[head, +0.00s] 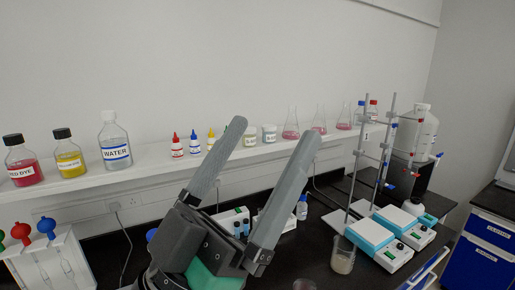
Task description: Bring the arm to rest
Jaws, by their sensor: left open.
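My left gripper (272,134) fills the middle of the head view. Its two long grey fingers point up and to the right and stand wide apart. Nothing is between them; the wall and the shelf show through the gap. The gripper appears in front of the shelf and hides part of the bench and some items behind it. My right gripper does not show.
A white shelf (80,184) carries bottles, dropper bottles and flasks. On the black bench are hotplates (372,236) with stands (387,150), a beaker (343,254) and a large white bottle (425,135). A pipette rack (45,262) stands at left.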

